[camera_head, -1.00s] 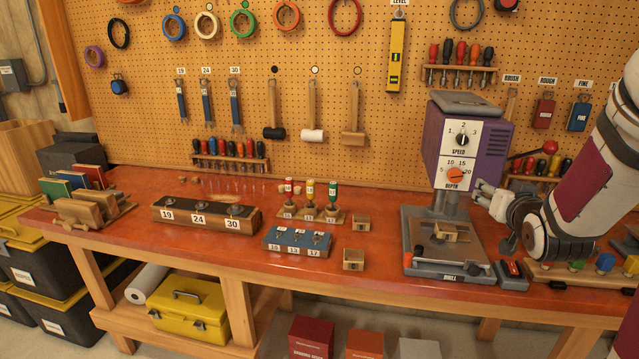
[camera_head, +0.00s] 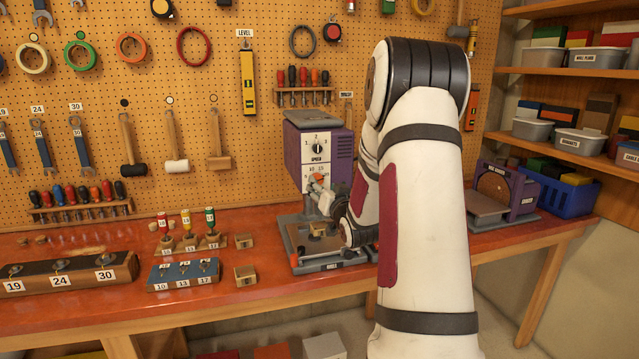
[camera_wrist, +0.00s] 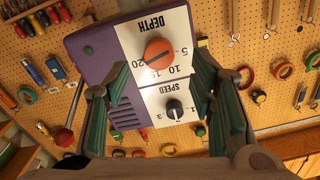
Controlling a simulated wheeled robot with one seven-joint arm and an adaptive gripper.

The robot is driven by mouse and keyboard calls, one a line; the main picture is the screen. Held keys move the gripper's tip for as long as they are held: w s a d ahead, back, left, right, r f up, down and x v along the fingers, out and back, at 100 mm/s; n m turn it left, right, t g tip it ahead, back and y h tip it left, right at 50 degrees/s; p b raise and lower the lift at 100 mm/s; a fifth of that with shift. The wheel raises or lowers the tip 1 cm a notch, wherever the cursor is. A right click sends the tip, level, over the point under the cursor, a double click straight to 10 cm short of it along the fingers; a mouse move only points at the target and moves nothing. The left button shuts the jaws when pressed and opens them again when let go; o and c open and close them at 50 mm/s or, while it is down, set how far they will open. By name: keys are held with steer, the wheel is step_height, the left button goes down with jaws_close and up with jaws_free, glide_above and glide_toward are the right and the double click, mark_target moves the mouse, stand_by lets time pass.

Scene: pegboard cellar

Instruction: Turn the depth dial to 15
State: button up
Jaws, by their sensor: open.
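The drill press (camera_head: 340,150) is a purple box with a white front panel, standing on the bench. Its orange depth dial (camera_wrist: 158,52) is large in the wrist view, where the panel appears upside down, with marks 5, 10, 15 and 20 around it. I cannot tell exactly which mark its pointer is at. The black speed dial (camera_wrist: 174,110) is also on the panel. My gripper (camera_wrist: 163,68) is open, its green-padded fingers on either side of the depth dial and apart from it. In the head view my gripper (camera_head: 322,192) partly hides the depth dial (camera_head: 319,178).
A wooden block (camera_head: 245,274) and a blue tray (camera_head: 184,276) labelled 10, 13, 17 lie left of the press. A purple sander (camera_head: 505,190) and a blue crate (camera_head: 560,190) stand to the right. A red-knobbed lever (camera_wrist: 65,137) projects beside the press housing.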

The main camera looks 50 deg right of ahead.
mark_target(318, 180)
steer(key=shift+x, duration=2.2)
steer(key=c, duration=1.2)
